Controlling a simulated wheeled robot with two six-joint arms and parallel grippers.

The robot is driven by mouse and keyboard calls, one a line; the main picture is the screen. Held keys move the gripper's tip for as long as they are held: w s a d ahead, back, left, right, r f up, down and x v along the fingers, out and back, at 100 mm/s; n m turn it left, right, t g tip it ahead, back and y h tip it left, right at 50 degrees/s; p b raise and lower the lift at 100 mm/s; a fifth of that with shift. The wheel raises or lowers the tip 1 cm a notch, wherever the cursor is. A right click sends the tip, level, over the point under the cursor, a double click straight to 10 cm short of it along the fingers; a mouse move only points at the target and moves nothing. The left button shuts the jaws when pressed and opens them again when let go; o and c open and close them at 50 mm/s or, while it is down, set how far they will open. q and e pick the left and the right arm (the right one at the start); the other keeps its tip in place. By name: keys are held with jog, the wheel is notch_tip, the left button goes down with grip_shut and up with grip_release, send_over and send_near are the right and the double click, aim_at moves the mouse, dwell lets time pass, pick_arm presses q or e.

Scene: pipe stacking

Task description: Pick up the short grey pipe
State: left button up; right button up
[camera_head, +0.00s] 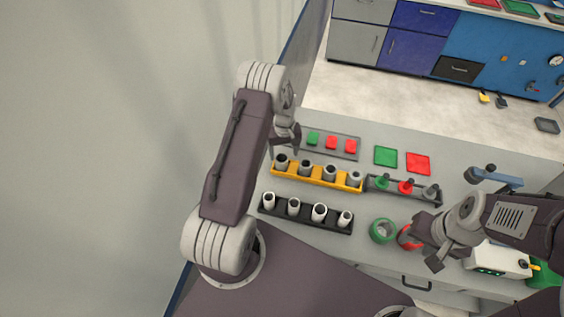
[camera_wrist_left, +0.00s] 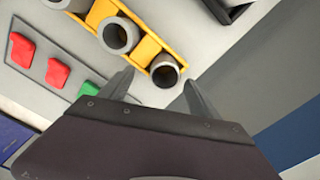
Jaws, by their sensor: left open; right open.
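A yellow rack (camera_head: 316,180) in the head view holds several upright grey pipes in a row. The grey pipe at its left end (camera_head: 282,161) is below my left gripper (camera_head: 285,150). In the left wrist view this end pipe (camera_wrist_left: 165,74) lies between the open fingers of my left gripper (camera_wrist_left: 158,80), and its neighbour (camera_wrist_left: 119,36) looks taller. The fingers hold nothing; whether they reach down beside the pipe is unclear. My right gripper (camera_head: 424,244) is open beside a red ring (camera_head: 408,238) at the right.
A black rack (camera_head: 300,218) with several white pipes stands in front of the yellow one. Behind is a tray (camera_head: 346,142) with green and red blocks. A rack with coloured pieces (camera_head: 404,191), a green ring (camera_head: 382,230) and a white box (camera_head: 497,261) are further right.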

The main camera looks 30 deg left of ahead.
aim_at(282, 160)
pick_arm(q)
jog(key=f, duration=0.1)
jog(key=f+p, duration=0.1)
jog(key=f, duration=0.3)
jog(key=shift+s+a+p, duration=0.3)
jog(key=shift+a+p, duration=0.05)
jog(key=shift+a, duration=0.05)
jog(key=shift+f, duration=0.1)
jog(key=shift+d, duration=0.1)
jog(key=shift+c, duration=1)
jog(key=c, duration=1.3)
jog(key=shift+o, duration=0.2)
jog(key=shift+r, duration=0.2)
